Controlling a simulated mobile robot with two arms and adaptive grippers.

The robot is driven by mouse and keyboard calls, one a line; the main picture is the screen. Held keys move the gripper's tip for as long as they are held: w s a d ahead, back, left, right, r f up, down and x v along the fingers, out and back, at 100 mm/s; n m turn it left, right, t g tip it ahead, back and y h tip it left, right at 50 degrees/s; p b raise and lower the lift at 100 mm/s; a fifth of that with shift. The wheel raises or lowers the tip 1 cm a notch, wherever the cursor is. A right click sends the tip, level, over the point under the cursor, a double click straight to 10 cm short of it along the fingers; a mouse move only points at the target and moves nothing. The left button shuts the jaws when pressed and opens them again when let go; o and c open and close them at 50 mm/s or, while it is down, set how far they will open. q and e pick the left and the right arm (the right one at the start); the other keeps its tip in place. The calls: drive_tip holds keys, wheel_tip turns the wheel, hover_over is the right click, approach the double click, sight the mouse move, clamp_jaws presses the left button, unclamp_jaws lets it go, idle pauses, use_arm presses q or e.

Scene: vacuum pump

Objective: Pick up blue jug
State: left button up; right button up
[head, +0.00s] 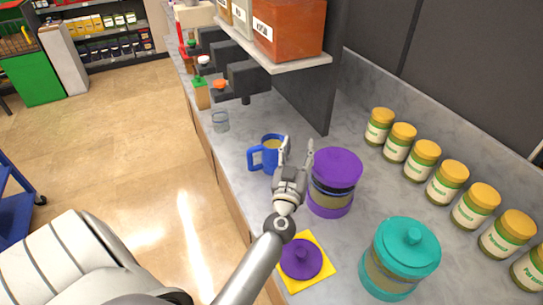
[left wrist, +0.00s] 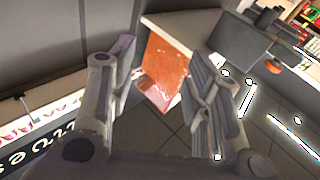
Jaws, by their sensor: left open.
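The blue jug (head: 256,159) stands upright on the grey counter in the head view, its handle pointing left and its inside pale yellow. My left gripper (head: 295,148) is open and empty, with its fingers pointing away from me. It shows just right of the jug and partly covers the jug's right side. I cannot tell how high it is above the counter. In the left wrist view the open fingers (left wrist: 165,85) show with nothing between them that they touch, and I do not make out the jug. My right gripper is not in view.
A purple-lidded jar (head: 335,170) stands close right of my gripper. A teal jar (head: 400,258) and a purple lid (head: 301,258) on a yellow mat are nearer. Several yellow-lidded jars line the right. A shelf with an orange container (head: 288,30) overhangs behind; a small glass (head: 220,122) stands left.

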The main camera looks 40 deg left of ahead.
use_arm(q)
drive_tip(key=a+f+n+g+y, duration=0.4)
drive_tip(key=a+g, duration=0.1)
drive_tip(key=a, duration=0.1)
drive_tip(key=n+g+y, duration=0.1)
drive_tip(key=n+g, duration=0.2)
drive_tip(key=g, duration=0.4)
approach(252, 162)
drive_tip(key=shift+a+f+b, duration=0.35)
drive_tip(key=shift+f, duration=0.05)
drive_tip(key=b+x, duration=0.3)
drive_tip(key=x, duration=0.1)
drive_tip(key=shift+w+a+f+b, duration=0.15)
drive_tip(key=shift+w+a+b, duration=0.05)
drive_tip(key=shift+a+b, duration=0.15)
drive_tip(key=shift+w+a, duration=0.1)
drive_tip(key=shift+a, duration=0.05)
drive_tip(key=b+x, duration=0.4)
drive_tip(key=b, duration=0.1)
drive_tip(key=shift+w, duration=0.1)
drive_tip(key=shift+w+a+b, duration=0.2)
drive_tip(key=shift+a+b, duration=0.3)
drive_tip(key=shift+b, duration=0.2)
drive_tip(key=shift+r, duration=0.25)
